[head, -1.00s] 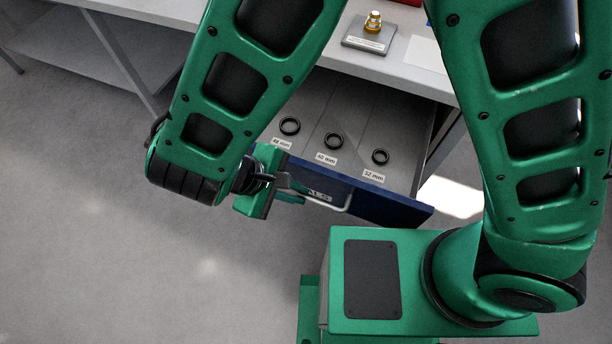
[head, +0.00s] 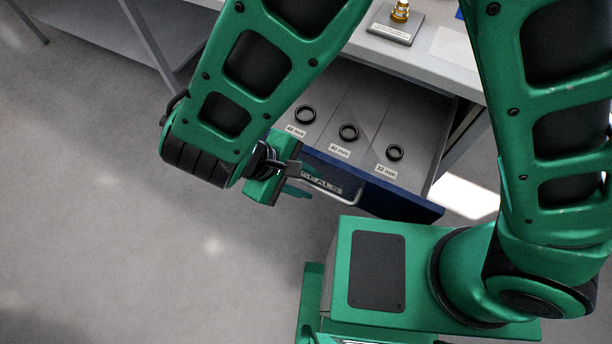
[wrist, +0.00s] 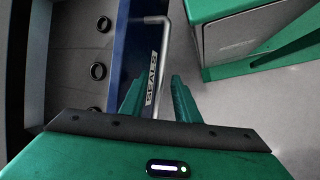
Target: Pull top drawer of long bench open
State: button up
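The top drawer (head: 330,110) of the long bench stands pulled out, its blue front (head: 400,203) well clear of the bench. The blue front also shows in the wrist view (wrist: 128,40). A metal bar handle (head: 346,202) and a "SEALS" label are on that front. In the wrist view the handle (wrist: 163,45) runs down toward the space between my fingers. My gripper (wrist: 158,100) is open, its two green fingers apart, at the handle's near end. In the head view my gripper (head: 293,182) is at the left part of the drawer front; finger contact cannot be told.
Inside the drawer lie three black rings, at the left (head: 305,114), middle (head: 348,132) and right (head: 395,152), behind size labels. On the bench top (head: 440,75) a brass fitting (head: 400,10) stands on a grey plate (head: 396,26). Open floor (head: 100,200) lies to the left.

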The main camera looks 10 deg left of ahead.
jog(key=v, duration=1)
jog(key=shift+a+r, duration=0.2)
jog(key=shift+r, duration=0.15)
jog(key=w+d+r+m+g, duration=0.1)
jog(key=w+d+r+m, duration=0.3)
jog(key=d, duration=0.5)
jog(key=w+d+r+m+g+y, duration=0.1)
jog(key=w+d+r+m, duration=0.1)
jog(key=w+d, duration=0.55)
jog(key=w+d+r+m+g, duration=0.1)
jog(key=w+d+r+m, duration=0.1)
jog(key=w+d, duration=0.5)
jog(key=s+d+r+m+y, duration=0.1)
jog(key=s+d+m, duration=0.2)
jog(key=d, duration=0.6)
jog(key=s+d+r+m+y, duration=0.1)
jog(key=s+d+m+y, duration=0.15)
jog(key=d, duration=0.65)
jog(key=s+d+m+y, duration=0.1)
jog(key=s+d+m, duration=0.5)
jog(key=s+d, duration=0.2)
jog(key=s, duration=0.2)
jog(key=shift+s+d+t, duration=0.3)
jog(key=shift+s+d, duration=0.05)
